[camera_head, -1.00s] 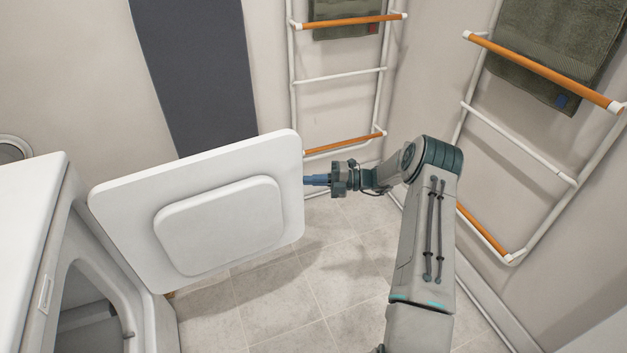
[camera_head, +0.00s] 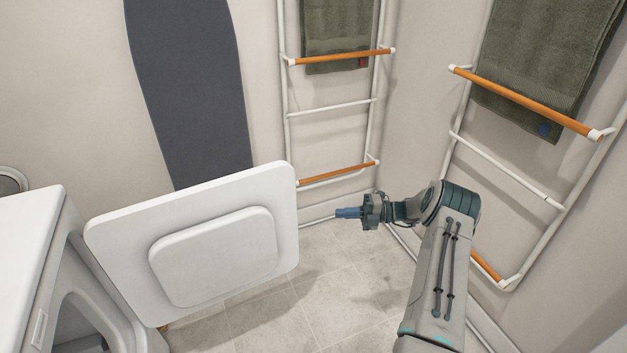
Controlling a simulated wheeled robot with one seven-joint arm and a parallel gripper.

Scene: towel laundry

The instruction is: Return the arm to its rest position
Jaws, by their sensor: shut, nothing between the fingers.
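My arm reaches up from the bottom right, bent at the elbow, with its end pointing left. My gripper (camera_head: 348,212) has blue fingers that are shut with nothing between them. It hangs in free air to the right of the open white washer door (camera_head: 110,240), with a gap between the fingertips and the door's right edge. No towel is in the gripper.
The washer (camera_head: 30,240) stands at the left, its opening partly seen. Two racks with orange bars hold green towels, one at the back (camera_head: 335,30) and one at the right (camera_head: 540,60). A dark ironing board (camera_head: 190,90) leans on the wall. The tiled floor (camera_head: 330,290) is clear.

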